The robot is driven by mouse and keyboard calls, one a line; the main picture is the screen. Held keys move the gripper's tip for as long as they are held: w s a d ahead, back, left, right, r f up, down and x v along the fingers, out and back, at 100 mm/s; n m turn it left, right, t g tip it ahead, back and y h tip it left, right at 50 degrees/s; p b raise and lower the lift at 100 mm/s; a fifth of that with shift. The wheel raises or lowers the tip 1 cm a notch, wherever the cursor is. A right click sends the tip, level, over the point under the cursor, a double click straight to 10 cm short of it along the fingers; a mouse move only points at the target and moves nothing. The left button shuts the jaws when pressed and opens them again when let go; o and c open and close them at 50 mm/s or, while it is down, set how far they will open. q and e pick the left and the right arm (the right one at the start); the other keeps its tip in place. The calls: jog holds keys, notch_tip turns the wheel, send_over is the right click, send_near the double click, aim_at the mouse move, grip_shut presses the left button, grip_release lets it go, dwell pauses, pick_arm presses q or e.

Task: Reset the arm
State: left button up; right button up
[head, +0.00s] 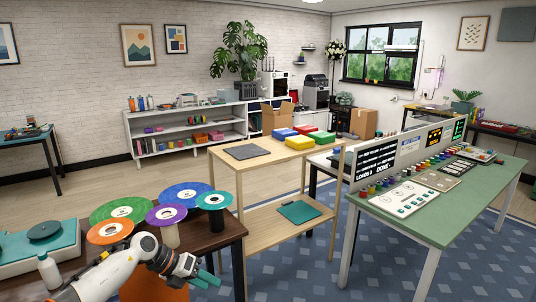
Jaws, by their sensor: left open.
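My left arm (120,268), white with dark joints, reaches in from the bottom left over the front of the dark brown table. Its gripper (211,280) has teal fingers, open and empty, pointing right and down near the table's right front edge. Nothing is between the fingers. Coloured discs stand behind the arm: green (110,208), blue (193,188), purple (158,216), teal (212,197) and orange (108,234). The gripper is in front of them and apart from them. My right gripper is not in view.
A turntable-like teal device (22,246) and a white bottle (49,272) are left of my arm. A wooden shelf table (262,158) with coloured boxes stands behind. A green worktable (440,225) with panels and small parts is at right. Blue patterned carpet between is clear.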

pick_arm(q)
jog(key=s+d+r+n+t+h, duration=0.2)
jog(key=d+r+n+t+h, duration=0.1)
jog(key=d+n+t, duration=0.3)
jog(key=s+d+r+n+t+h, duration=0.2)
jog(key=d+r+n+t, duration=0.1)
jog(key=d+n+t, duration=0.25)
jog(key=s+a+f+n+g+y, duration=0.1)
jog(key=s+a+f+n+y, duration=0.5)
jog(key=n, duration=0.5)
jog(key=s+a+f+n+g+y, duration=0.1)
jog(key=s+a+f+n+y, duration=0.4)
jog(key=s+a+n+y, duration=0.45)
jog(key=s+f+n+g+h, duration=0.1)
jog(key=s+f+n+g, duration=0.2)
jog(key=s, duration=0.7)
jog(key=s+f+n+g+h, duration=0.1)
jog(key=s+f+n+g, duration=0.1)
jog(key=s+g, duration=0.6)
notch_tip(320, 180, down, 24)
jog(key=s+f+t, duration=0.1)
jog(key=s, duration=0.1)
jog(key=s+a+f, duration=0.3)
jog(key=s+f, duration=1.4)
jog(key=shift+g, duration=0.45)
